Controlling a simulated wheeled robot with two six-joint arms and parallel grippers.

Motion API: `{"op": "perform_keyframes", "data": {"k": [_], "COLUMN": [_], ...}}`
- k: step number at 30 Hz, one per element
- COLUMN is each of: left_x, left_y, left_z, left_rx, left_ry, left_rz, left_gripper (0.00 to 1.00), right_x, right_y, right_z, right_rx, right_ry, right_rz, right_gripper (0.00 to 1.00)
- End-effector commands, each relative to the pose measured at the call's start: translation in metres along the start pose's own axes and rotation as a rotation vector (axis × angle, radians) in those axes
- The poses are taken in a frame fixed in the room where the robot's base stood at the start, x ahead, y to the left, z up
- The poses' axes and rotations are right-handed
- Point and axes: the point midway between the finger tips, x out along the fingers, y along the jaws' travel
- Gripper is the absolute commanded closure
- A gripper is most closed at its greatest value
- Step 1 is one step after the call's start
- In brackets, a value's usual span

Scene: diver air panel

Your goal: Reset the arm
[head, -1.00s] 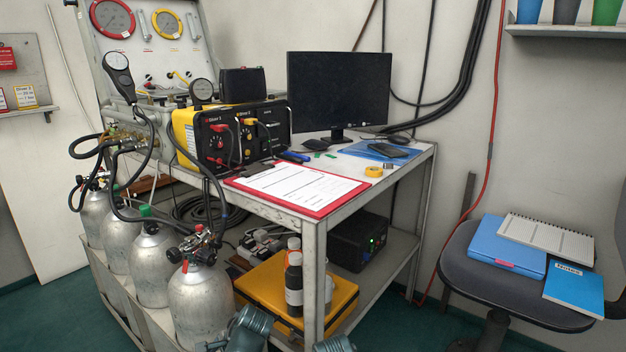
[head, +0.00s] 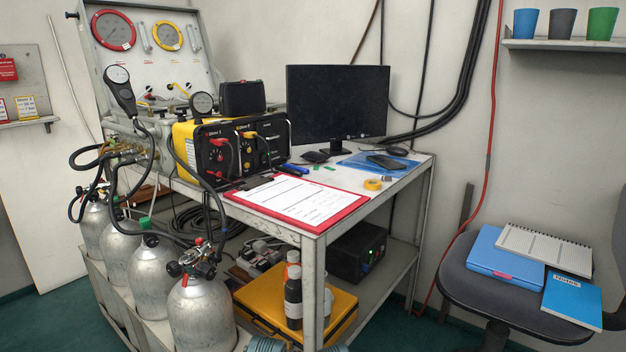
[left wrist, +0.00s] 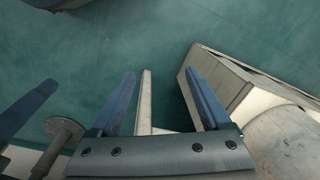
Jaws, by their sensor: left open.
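My left gripper (left wrist: 162,98) shows in the left wrist view. Its two blue fingers are spread apart with nothing between them. It hangs over the green floor beside a light-coloured frame edge (left wrist: 230,82). In the head view only a small blue-grey part of my own arm shows at the bottom edge, and no gripper fingers are visible there. My right gripper is not seen for certain in any view.
A metal bench (head: 318,236) carries a yellow and black panel box (head: 235,145), a red clipboard (head: 298,198) and a monitor (head: 337,103). Silver cylinders (head: 201,312) stand at the left. An office chair (head: 470,270) stands right. Green floor (head: 410,335) shows between bench and chair.

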Motion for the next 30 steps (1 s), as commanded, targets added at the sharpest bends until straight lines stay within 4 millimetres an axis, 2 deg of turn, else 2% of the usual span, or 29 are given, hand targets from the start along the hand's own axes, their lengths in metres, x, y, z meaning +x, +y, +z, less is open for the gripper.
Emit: {"op": "perform_keyframes", "data": {"k": [7,9,14,20,30], "left_x": [-0.02,-0.039,-0.07,-0.122,-0.237], "left_y": [0.046,0.042,0.04,0.037,0.03], "left_z": [0.019,0.018,0.018,0.018,0.019], "left_rx": [0.147,0.14,0.137,0.135,0.13], "left_ry": [-0.039,-0.04,-0.04,-0.04,-0.041], "left_rz": [-0.046,-0.046,-0.044,-0.044,-0.042], "left_gripper": [0.19,0.19,0.19,0.19,0.19], "right_x": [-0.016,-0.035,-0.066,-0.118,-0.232], "right_y": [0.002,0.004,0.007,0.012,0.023], "right_z": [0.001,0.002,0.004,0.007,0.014], "right_rx": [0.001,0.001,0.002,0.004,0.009], "right_ry": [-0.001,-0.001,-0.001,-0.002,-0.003], "right_rz": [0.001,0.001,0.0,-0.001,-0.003], "right_gripper": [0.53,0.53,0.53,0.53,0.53]}}
